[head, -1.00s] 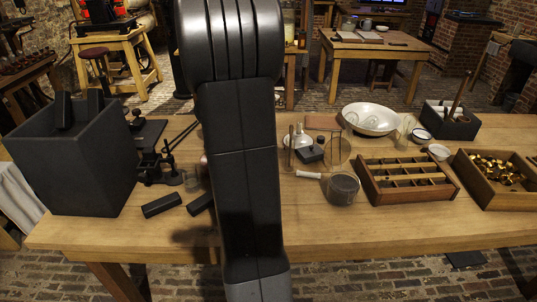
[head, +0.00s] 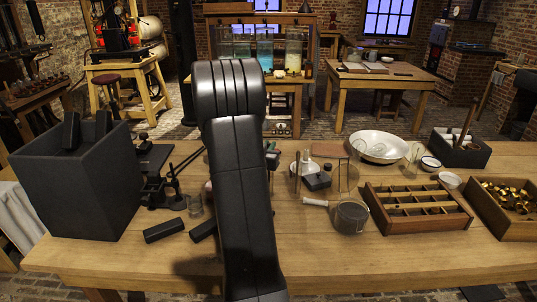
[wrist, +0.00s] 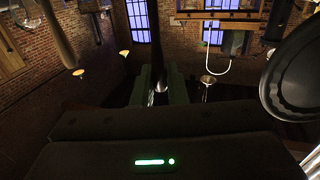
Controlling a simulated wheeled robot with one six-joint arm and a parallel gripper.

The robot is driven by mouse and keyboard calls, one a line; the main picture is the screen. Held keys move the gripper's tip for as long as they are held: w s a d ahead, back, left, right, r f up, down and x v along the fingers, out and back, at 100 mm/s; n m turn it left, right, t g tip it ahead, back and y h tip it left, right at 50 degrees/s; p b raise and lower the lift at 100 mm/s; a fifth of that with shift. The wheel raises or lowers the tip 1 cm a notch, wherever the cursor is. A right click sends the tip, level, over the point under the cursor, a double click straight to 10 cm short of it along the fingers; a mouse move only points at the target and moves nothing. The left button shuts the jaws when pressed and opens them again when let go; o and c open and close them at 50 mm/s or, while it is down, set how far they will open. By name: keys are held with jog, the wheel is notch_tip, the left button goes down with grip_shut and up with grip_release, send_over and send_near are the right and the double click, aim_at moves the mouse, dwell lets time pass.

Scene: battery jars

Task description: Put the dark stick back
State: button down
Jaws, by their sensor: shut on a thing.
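My gripper (wrist: 159,95) is shut on a dark stick (wrist: 157,45) in the wrist view. The stick is upright in the picture between the two fingers, and its lower end is lost in shadow. In the head view my own arm hides most or all of the gripper and the held stick. A dark grey holder (head: 477,152) stands at the back right of the table, with a brown stick and pale sticks in it. A tall dark box (head: 80,190) at the left has dark blocks standing in its top.
Dark bars (head: 164,230) lie near the front left. A black stand (head: 160,190), a mesh strainer (head: 350,217), a white bowl (head: 379,145), a compartment tray (head: 415,225) and a tray of brass pieces (head: 503,229) crowd the wooden table (head: 390,262). The front strip is clear.

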jog(key=shift+f, duration=1.15)
jog(key=shift+f, duration=0.2)
jog(key=c, duration=1.5)
grip_release()
jog(key=shift+r, duration=0.1)
jog(key=shift+o, duration=0.2)
jog(key=shift+r, duration=0.2)
jog(key=b+v, duration=0.1)
jog(key=v, duration=1.1)
jog(key=shift+b, duration=0.3)
